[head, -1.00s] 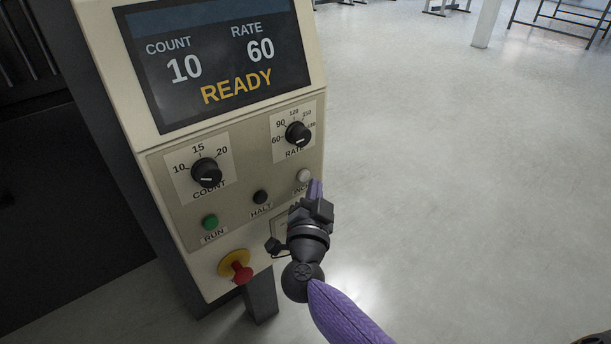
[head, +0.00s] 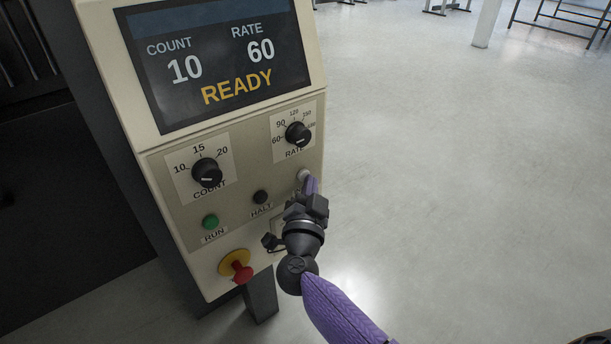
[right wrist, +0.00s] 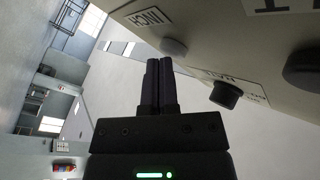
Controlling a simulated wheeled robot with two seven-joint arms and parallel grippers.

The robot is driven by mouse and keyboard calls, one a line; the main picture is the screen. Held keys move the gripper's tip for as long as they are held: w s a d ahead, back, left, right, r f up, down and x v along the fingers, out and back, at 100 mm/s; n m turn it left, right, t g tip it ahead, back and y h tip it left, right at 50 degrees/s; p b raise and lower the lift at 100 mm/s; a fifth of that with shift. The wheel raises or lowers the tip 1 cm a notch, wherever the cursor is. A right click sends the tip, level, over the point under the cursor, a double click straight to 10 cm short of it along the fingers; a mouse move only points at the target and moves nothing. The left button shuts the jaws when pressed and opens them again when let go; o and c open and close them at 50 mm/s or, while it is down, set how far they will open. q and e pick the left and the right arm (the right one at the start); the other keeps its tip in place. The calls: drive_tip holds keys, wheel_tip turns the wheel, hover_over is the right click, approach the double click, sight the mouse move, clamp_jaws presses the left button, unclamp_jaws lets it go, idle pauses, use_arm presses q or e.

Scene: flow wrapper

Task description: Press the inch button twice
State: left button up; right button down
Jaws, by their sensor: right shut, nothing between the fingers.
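The inch button (head: 303,174) is a pale grey round button at the right of the control panel, below the rate knob. In the right wrist view it (right wrist: 173,47) stands beside its INCH label (right wrist: 150,17). My right gripper (head: 312,184) is shut and empty, its fingertips close at the lower right of the button. In the right wrist view the closed fingers (right wrist: 159,65) end just beside and below the button. I cannot tell whether they touch it. The gripper hides the label in the head view. My left gripper is not in view.
The black HALT button (head: 260,197), green RUN button (head: 210,222) and red emergency stop (head: 241,273) lie left of the gripper. The count knob (head: 207,173) and rate knob (head: 298,134) are above. The screen (head: 218,66) reads READY, count 10, rate 60. Open floor lies right.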

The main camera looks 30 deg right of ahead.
drive_tip(key=shift+w, duration=0.15)
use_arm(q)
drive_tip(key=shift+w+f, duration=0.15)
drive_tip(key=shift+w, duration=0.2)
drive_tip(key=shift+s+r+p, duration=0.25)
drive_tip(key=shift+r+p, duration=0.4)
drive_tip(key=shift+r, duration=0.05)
use_arm(e)
drive_tip(key=shift+s, duration=0.8)
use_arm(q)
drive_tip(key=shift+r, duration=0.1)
use_arm(e)
drive_tip(key=shift+s, duration=0.1)
